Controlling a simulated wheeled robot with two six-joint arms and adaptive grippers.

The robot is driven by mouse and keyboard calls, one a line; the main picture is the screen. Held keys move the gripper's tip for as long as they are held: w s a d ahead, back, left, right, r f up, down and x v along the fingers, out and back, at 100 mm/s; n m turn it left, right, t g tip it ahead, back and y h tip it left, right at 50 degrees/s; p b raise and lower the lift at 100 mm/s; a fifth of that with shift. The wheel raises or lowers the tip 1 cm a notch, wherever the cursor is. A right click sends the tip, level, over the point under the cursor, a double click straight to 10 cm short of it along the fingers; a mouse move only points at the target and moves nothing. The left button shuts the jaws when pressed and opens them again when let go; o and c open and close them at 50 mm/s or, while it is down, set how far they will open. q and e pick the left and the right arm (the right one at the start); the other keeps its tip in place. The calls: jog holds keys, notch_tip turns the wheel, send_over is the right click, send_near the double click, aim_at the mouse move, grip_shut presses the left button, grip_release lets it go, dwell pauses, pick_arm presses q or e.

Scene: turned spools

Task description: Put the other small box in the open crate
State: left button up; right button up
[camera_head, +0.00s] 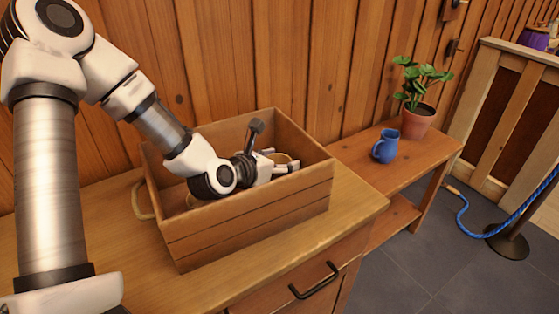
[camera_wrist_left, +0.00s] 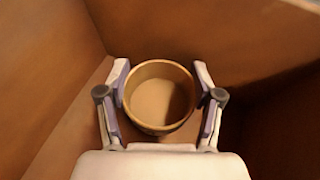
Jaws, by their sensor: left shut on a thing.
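The open crate (camera_head: 245,222) is a wooden box with slatted sides and a rope handle, standing on a wooden cabinet top. My left gripper (camera_head: 280,163) reaches down inside it, below the rim. It is shut on a small round tan box (camera_wrist_left: 160,97), open at the top, with one finger on each side. In the head view only part of this box (camera_head: 283,158) shows between the fingers. The crate's brown inner walls (camera_wrist_left: 200,25) surround it in the left wrist view. Whether it touches the crate floor I cannot tell. My right gripper is not in view.
A lower bench to the right holds a blue jug (camera_head: 385,146) and a potted plant (camera_head: 417,121). A blue rope (camera_head: 480,235) hangs from a post at the far right.

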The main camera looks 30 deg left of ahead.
pick_arm(q)
jog(key=shift+f+b, duration=0.35)
jog(key=shift+f, duration=0.1)
jog(key=o, duration=0.9)
jog(key=shift+r, duration=0.1)
